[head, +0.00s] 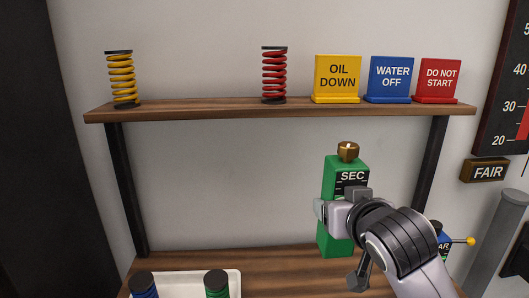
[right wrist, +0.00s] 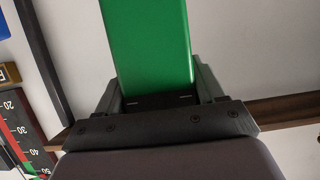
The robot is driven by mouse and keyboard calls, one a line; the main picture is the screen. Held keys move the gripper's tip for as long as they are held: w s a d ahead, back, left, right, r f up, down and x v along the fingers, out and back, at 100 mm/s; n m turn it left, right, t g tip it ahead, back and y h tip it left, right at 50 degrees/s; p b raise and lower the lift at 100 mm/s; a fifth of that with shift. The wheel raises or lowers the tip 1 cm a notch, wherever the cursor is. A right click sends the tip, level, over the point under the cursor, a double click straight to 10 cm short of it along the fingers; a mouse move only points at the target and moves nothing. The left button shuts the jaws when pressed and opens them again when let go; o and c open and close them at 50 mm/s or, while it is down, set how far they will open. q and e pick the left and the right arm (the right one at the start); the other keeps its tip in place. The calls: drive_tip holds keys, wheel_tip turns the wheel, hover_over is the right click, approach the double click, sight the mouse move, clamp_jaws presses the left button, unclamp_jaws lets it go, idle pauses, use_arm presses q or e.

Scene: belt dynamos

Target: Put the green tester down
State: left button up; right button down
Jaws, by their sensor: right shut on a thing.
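The green tester (head: 331,238) is an upright green block with a black SEC label and a brass knob on top. It stands out against the wall, right of centre in the head view, with its bottom end over the wooden bench top (head: 270,262). I cannot tell whether it touches the wood. My right gripper (head: 335,213) is shut on the middle of the tester and hides part of its front. In the right wrist view the green body (right wrist: 148,45) fills the space between the fingers (right wrist: 155,95). My left gripper is not in view.
A shelf (head: 200,109) above carries a yellow spring (head: 122,80), a red spring (head: 274,75) and three signs (head: 391,80). A white tray (head: 188,275) with dark-capped items is front left. A blue thing with a yellow ball (head: 470,241) is at right. Bench left of the tester looks clear.

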sight(353, 253)
drive_tip(key=s+d+f, duration=0.1)
drive_tip(key=f, duration=0.1)
drive_tip(key=s+d+f, duration=0.1)
drive_tip(key=s+f, duration=0.1)
drive_tip(key=f, duration=0.1)
drive_tip(key=s+f, duration=0.1)
drive_tip(key=f, duration=0.2)
drive_tip(key=shift+s+d, duration=0.35)
drive_tip(key=shift+d, duration=0.05)
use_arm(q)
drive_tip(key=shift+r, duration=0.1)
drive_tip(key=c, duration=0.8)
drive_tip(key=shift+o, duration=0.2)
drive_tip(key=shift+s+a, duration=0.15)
use_arm(e)
drive_tip(key=s+d+f, duration=0.2)
drive_tip(key=s+f, duration=0.3)
drive_tip(key=s, duration=0.1)
drive_tip(key=shift+s+f, duration=0.2)
drive_tip(key=shift+s, duration=0.15)
